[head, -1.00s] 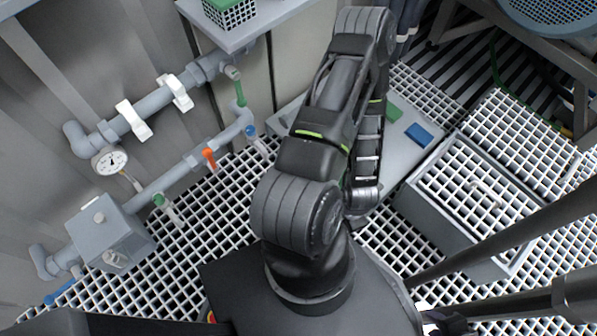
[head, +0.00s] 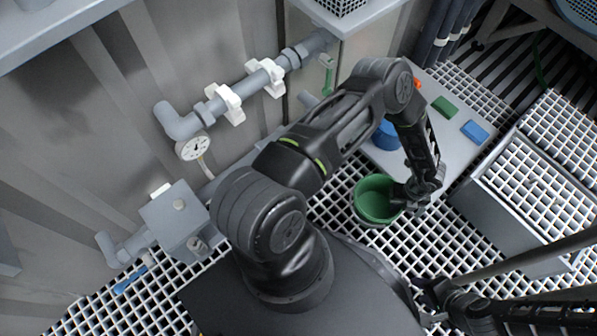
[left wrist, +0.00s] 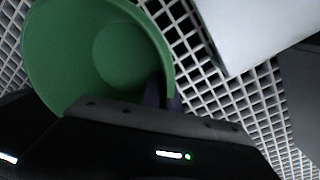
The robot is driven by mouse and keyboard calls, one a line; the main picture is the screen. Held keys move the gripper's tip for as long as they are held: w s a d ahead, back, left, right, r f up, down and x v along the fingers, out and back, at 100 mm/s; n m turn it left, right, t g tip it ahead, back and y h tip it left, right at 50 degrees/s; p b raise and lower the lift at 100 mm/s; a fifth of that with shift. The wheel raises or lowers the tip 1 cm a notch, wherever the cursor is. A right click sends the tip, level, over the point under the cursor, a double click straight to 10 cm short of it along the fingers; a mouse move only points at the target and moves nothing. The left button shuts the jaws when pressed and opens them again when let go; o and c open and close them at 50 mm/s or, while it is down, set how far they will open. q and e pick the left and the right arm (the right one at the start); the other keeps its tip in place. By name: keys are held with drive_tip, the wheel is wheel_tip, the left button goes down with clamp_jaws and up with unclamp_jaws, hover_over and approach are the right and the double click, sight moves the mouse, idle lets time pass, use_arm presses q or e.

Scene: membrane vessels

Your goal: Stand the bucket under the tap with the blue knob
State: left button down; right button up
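A green bucket (head: 371,198) is upright over the white grating, in front of the low grey table. My left gripper (head: 408,197) is at its right rim and appears shut on it. In the left wrist view I look into the empty bucket (left wrist: 120,50), its rim against the dark fingers. I cannot tell whether its base touches the grating. The tap with the blue knob is hidden behind my left arm in the head view. My right gripper (head: 428,290) is low at the right; its fingers are too unclear to read.
A grey pipe with white clamps (head: 228,100), a gauge (head: 194,147) and a grey box (head: 175,220) line the wall. The low table (head: 440,140) bears a blue vessel (head: 386,135), a green block (head: 445,107) and a blue block (head: 474,131). A grating-topped box (head: 540,190) stands right.

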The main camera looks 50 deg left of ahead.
use_arm(q)
drive_tip(key=shift+d+n, duration=0.25)
drive_tip(key=shift+n, duration=0.05)
use_arm(e)
drive_tip(key=shift+s+a, duration=0.2)
drive_tip(key=shift+a, duration=0.1)
